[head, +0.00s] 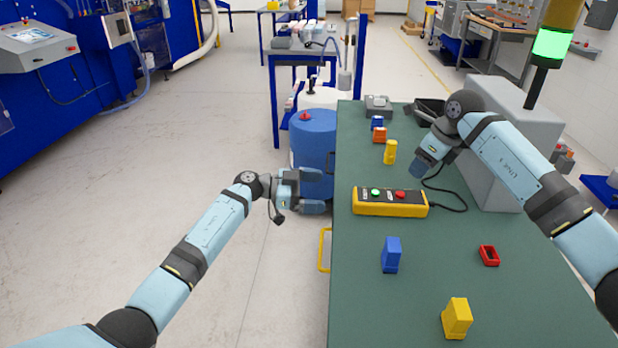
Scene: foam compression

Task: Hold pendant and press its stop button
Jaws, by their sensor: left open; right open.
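The yellow pendant (390,209) lies on the green table (440,290) near its left edge, with a grey top. A green button (375,192) and a red button (400,195) show on its top, and a black cable leaves its right end. My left gripper (318,191) is open and empty, left of the pendant and beyond the table's left edge, apart from it. My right gripper (418,171) is above the table, behind and right of the pendant, pointing down-left. It touches nothing that I can see; its fingers are partly hidden by its own body.
A blue block (391,255), a yellow block (457,318) and a red ring-like part (489,256) are on the near table. A grey machine box (510,140) is at right. A blue drum (312,150) stands left of the table.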

